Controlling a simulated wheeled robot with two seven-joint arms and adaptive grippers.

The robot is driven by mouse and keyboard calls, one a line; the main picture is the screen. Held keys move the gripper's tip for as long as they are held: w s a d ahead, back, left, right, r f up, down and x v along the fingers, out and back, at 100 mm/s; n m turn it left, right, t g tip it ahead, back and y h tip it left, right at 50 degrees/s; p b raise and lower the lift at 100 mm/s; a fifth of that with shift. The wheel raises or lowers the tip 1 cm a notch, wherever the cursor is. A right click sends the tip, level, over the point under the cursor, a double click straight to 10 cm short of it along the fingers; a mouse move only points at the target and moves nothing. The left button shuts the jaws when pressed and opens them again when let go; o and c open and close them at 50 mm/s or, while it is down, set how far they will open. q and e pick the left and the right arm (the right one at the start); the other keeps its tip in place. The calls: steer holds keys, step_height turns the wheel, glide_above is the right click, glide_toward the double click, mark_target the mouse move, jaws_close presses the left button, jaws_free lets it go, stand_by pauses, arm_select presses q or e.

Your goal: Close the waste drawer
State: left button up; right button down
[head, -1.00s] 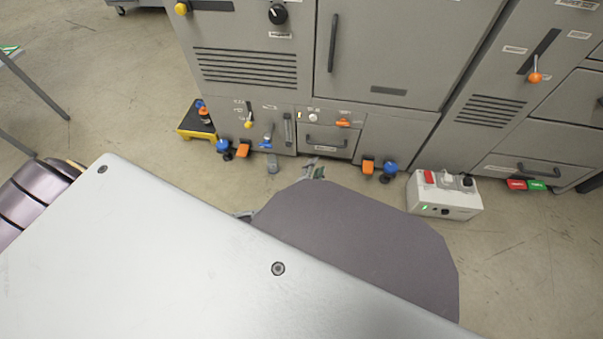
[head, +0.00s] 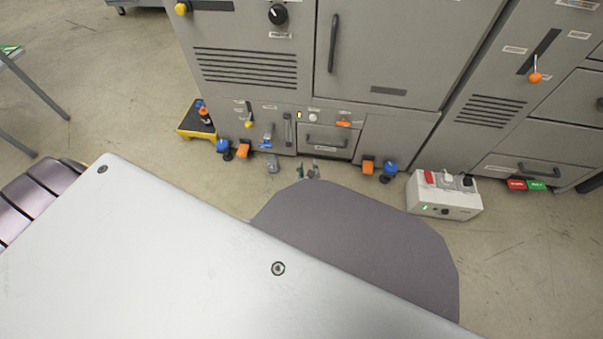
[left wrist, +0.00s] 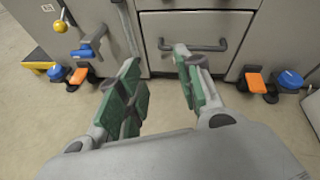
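A small grey drawer (head: 325,150) with a dark bar handle sits low in the machine front; its label is too small to read, and it looks nearly flush with the panel. In the left wrist view the drawer (left wrist: 212,28) and its handle (left wrist: 193,45) lie straight ahead. My left gripper (head: 308,172) is just in front of and below the drawer, mostly hidden behind my own body in the head view. In the left wrist view the left gripper (left wrist: 160,85) has its green-padded fingers spread, with nothing between them. The right fingertip appears close to the handle; contact cannot be told.
A blue-handled valve (head: 266,138) and a vertical bar are left of the drawer. Orange and blue feet (head: 376,168) flank it. A white control box (head: 443,195) stands on the floor at right, a yellow-edged step (head: 195,120) at left.

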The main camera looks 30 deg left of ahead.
arm_select(q)
steer(key=s+n+g, duration=0.1)
steer(key=n, duration=0.1)
steer(key=s+r+n+g, duration=0.1)
steer(key=n, duration=0.1)
steer(key=s+a+n, duration=0.1)
steer(key=n, duration=0.2)
steer(key=shift+s+r+g, duration=0.25)
steer(key=shift+s+g, duration=0.05)
steer(key=shift+g, duration=0.1)
stand_by(0.3)
